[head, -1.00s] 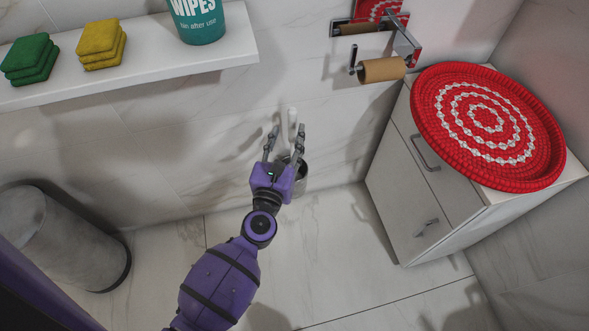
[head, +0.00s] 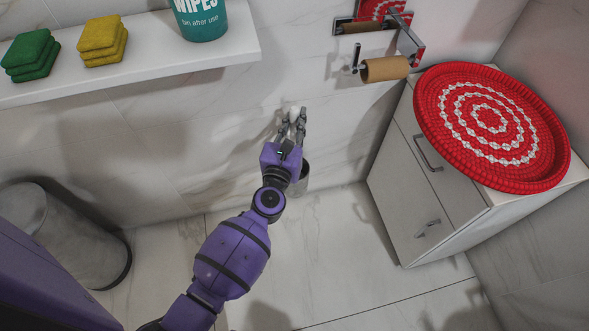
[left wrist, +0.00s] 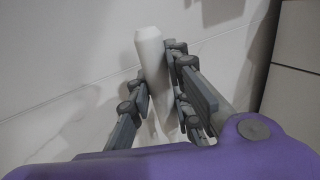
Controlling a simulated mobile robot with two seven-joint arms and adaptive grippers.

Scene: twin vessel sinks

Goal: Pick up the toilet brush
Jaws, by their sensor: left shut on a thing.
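The toilet brush shows as a white handle (left wrist: 150,52) standing up between the fingers in the left wrist view. In the head view only the top of the handle (head: 294,113) shows above the fingers. My left gripper (head: 291,128) is shut on the handle; its fingers also show on both sides of it in the left wrist view (left wrist: 158,88). The grey holder (head: 301,178) stands low by the wall, partly hidden behind my gripper. The brush head is hidden. My right gripper is not in view.
A white cabinet (head: 407,190) with a red woven tray (head: 440,125) stands at right. A toilet-roll holder with a roll (head: 385,69) juts from the wall. A shelf (head: 140,72) holds sponges and a wipes tub. A grey bin (head: 75,240) stands left. The central floor is clear.

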